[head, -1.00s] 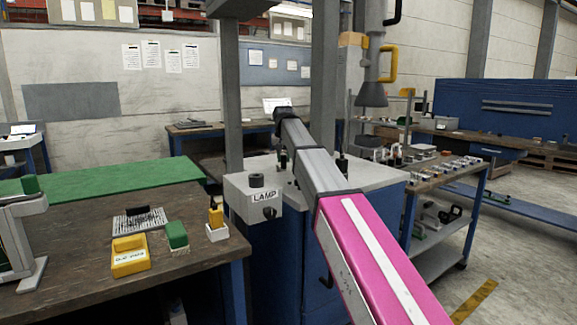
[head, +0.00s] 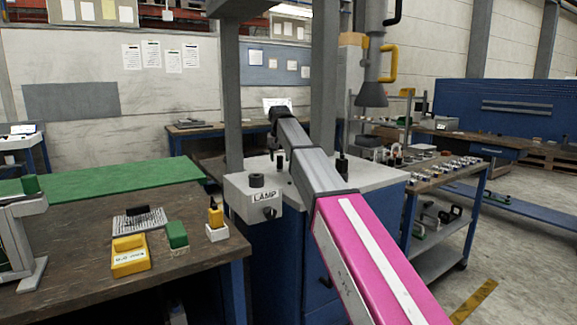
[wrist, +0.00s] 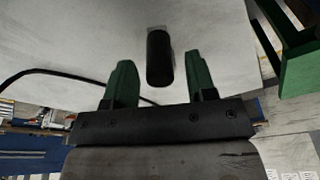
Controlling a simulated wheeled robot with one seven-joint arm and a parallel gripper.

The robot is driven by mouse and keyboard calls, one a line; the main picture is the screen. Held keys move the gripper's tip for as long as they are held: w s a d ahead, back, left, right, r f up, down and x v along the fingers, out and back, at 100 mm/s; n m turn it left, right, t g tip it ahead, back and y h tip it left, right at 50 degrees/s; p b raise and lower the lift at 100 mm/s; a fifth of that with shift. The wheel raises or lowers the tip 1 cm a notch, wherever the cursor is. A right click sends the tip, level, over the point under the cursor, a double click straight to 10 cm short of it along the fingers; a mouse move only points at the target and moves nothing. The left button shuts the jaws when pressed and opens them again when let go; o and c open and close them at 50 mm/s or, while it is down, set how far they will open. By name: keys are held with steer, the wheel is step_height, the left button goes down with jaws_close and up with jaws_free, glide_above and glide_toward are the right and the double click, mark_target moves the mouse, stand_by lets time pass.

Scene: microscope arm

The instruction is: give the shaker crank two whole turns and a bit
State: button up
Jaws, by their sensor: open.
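In the wrist view a black rounded handle (wrist: 159,58) stands out from a pale grey surface (wrist: 90,42). It looks like the crank's grip, but the crank's arm and pivot cannot be made out. My gripper (wrist: 157,68) has two green fingers spread apart, one on each side of the handle's line. The handle shows in the gap, with space to both fingers, and its depth relative to the fingertips is unclear. In the head view my pink and grey arm reaches over a grey-topped blue cabinet (head: 375,178); my gripper cannot be made out there.
A box marked LAMP (head: 238,196) with black knobs stands at the cabinet's left. A black upright peg (head: 341,165) is right of my arm. Grey posts (head: 232,100) rise nearby. A green piece (wrist: 300,70) and a black cable (wrist: 45,72) show in the wrist view.

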steer(key=shift+r, duration=3.85)
